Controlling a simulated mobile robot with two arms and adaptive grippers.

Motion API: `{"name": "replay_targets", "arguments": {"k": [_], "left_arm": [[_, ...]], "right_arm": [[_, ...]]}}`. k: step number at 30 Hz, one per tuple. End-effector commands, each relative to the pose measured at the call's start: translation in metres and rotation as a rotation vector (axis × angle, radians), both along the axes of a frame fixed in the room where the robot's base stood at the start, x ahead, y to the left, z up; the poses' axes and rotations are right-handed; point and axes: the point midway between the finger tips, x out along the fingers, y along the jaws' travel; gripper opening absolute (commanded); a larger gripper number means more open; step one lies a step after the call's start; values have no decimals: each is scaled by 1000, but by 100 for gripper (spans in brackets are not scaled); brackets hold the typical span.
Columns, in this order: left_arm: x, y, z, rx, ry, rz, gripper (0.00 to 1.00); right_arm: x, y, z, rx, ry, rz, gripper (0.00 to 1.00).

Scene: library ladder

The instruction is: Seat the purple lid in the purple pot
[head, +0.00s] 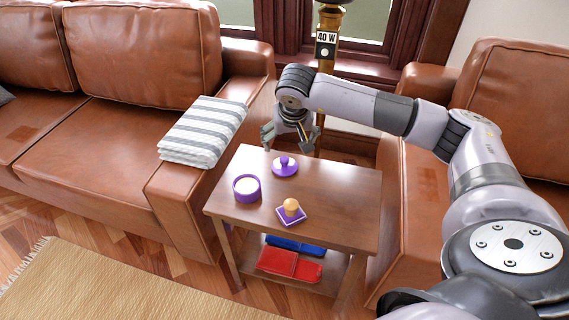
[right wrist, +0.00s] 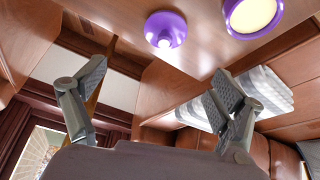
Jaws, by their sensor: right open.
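The purple lid (head: 285,166) has a round knob and lies flat on the small wooden table, near its back edge. The round purple pot (head: 246,188) stands to the lid's left and nearer the front; its inside looks pale. My right gripper (head: 290,140) is open and empty, above the table's back edge and just behind the lid. In the right wrist view the lid (right wrist: 165,29) and the pot (right wrist: 252,14) show at the top, beyond the spread fingers (right wrist: 158,95). Neither is touched by the fingers. My left gripper is not in view.
The wooden table (head: 338,192) also holds a purple-edged square piece with an orange knob (head: 291,207). Red (head: 290,264) and blue (head: 296,244) items lie on its lower shelf. A striped folded cloth (head: 203,131) lies on the left sofa arm. A brass lamp post (head: 326,50) stands behind.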

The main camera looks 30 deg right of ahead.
Motion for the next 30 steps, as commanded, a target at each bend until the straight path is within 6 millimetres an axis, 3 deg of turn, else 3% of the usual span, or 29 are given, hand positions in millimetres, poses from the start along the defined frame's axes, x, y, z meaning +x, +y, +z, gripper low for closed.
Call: {"name": "replay_targets", "arguments": {"k": [3,10,19,30], "left_arm": [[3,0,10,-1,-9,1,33],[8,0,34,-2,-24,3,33],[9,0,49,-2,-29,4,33],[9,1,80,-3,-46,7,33]], "right_arm": [[8,-4,-29,2,4,-2,88],[25,-12,-71,4,1,-1,88],[35,-15,-93,5,0,0,88],[53,-19,-135,6,-1,-2,88]]}}
